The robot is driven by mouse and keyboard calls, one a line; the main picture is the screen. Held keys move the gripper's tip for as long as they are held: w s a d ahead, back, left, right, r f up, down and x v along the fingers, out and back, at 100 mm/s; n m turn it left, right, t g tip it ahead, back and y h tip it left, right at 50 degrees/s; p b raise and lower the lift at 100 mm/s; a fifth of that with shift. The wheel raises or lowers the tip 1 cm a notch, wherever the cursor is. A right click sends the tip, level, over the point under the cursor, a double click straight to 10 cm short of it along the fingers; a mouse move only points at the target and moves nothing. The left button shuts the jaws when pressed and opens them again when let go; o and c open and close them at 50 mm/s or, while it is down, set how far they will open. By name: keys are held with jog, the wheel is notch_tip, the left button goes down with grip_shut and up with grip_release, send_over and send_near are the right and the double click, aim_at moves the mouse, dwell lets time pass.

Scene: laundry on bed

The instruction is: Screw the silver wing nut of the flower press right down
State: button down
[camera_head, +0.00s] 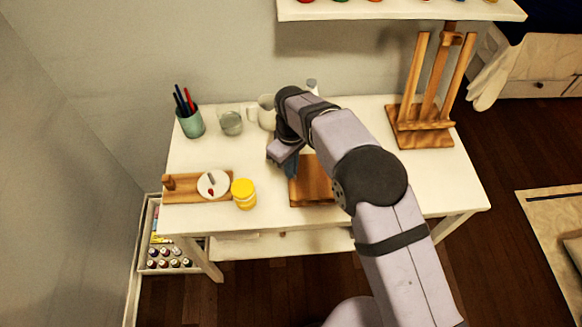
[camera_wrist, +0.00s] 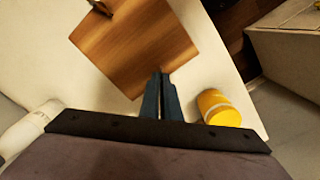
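The flower press (camera_head: 311,183) shows as a flat wooden board near the front middle of the white table, partly behind my arm. Its wooden top also fills the upper middle of the wrist view (camera_wrist: 135,45). A small dark piece (camera_wrist: 101,7) sits at the board's far corner there, cut by the frame edge; I cannot tell if it is the silver wing nut. I cannot make out the nut in the head view. My gripper (camera_head: 290,168) points down at the board's left side. Its blue fingers (camera_wrist: 160,78) lie close together at the board's edge, with nothing visible between them.
A yellow jar (camera_head: 244,195) stands left of the press; it also shows in the wrist view (camera_wrist: 218,108). A pencil cup (camera_head: 191,123), glass (camera_head: 231,123) and white jug (camera_head: 266,113) stand behind. An easel (camera_head: 424,112) stands right.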

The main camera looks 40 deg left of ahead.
jog(key=m, duration=1.3)
dwell(0.5)
jog(key=c, duration=2)
grip_release()
jog(key=shift+r, duration=0.1)
jog(key=shift+r+b, duration=0.9)
jog(key=shift+r, duration=2.7)
